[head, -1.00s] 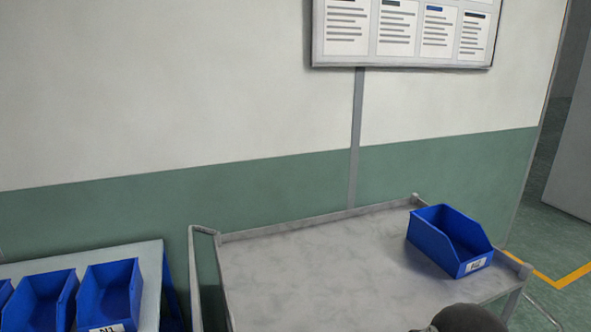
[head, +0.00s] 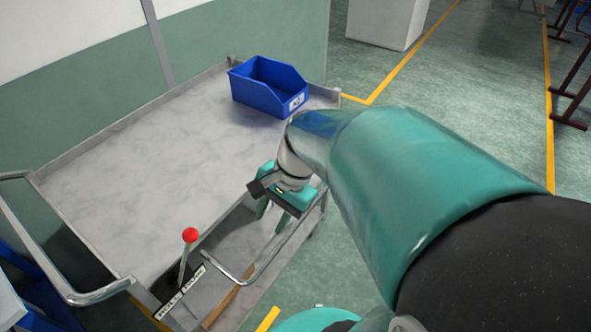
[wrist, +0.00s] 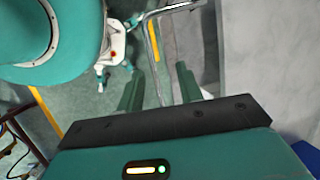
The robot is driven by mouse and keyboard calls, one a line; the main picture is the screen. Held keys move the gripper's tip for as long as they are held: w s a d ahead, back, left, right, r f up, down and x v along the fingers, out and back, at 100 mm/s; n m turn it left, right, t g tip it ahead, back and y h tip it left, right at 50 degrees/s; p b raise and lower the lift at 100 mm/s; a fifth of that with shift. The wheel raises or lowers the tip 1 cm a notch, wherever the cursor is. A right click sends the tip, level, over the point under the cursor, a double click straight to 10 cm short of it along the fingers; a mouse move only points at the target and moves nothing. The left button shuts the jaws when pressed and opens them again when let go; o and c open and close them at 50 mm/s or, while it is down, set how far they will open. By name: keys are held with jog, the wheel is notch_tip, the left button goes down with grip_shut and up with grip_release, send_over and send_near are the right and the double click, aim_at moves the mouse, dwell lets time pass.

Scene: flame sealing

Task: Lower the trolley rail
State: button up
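The grey trolley (head: 120,180) stands at the left in the head view. A bent metal rail (head: 262,268) runs along its near side, standing out from the edge. A lever with a red knob (head: 190,235) rises by the rail's left end, beside a label plate (head: 182,292). My gripper (head: 272,216) is over the right part of this near side, fingers pointing down. In the wrist view, the two teal fingers of my gripper (wrist: 158,76) are apart, and the rail (wrist: 154,50) passes through the gap between them. I cannot tell whether they touch it.
A blue bin (head: 268,88) sits at the trolley's far right corner. A metal push handle (head: 45,262) stands at its left end. A white box-shaped block (head: 385,20) stands at the back. Green floor with yellow lines lies open to the right of the trolley.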

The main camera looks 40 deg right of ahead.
jog(key=s+d+f+n+t+y, duration=0.1)
jog(key=d+f+n+t, duration=0.7)
jog(key=d+n, duration=0.75)
jog(key=s+d+f+n+t+y, duration=0.15)
jog(key=d+f+n+t, duration=0.75)
jog(key=n, duration=1.1)
jog(key=w+a+g, duration=0.1)
jog(key=w+a, duration=0.2)
jog(key=w, duration=0.9)
jog(key=shift+w+a, duration=0.35)
jog(key=shift+w, duration=0.05)
jog(key=shift+h, duration=0.25)
grip_shut()
